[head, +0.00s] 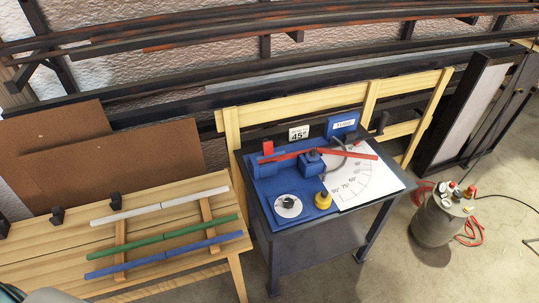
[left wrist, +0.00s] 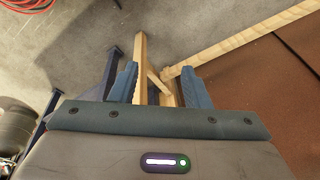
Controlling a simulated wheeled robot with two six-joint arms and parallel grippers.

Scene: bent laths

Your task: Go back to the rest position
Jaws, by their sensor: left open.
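My left gripper (left wrist: 160,82) shows in the left wrist view, its two blue fingers apart with nothing held between them; floor and wooden bench parts lie beyond it. In the head view only a bit of my own arm shows at the bottom left corner. My right gripper is in neither view. A white lath (head: 145,212), a green lath (head: 165,238) and a blue lath (head: 165,258) lie side by side across wooden supports on the bench. A red lath (head: 350,152) lies across the blue bending jig (head: 265,185), apart from my gripper; it looks slightly bent near the middle.
The slatted wooden bench (head: 30,248) fills the lower left, with brown boards (head: 100,165) behind. The jig's dark table (head: 325,238) carries an angle chart (head: 355,180), a yellow knob (head: 323,200) and a 45° card (head: 299,133). A grey canister (head: 438,222) with red hose stands right on open floor.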

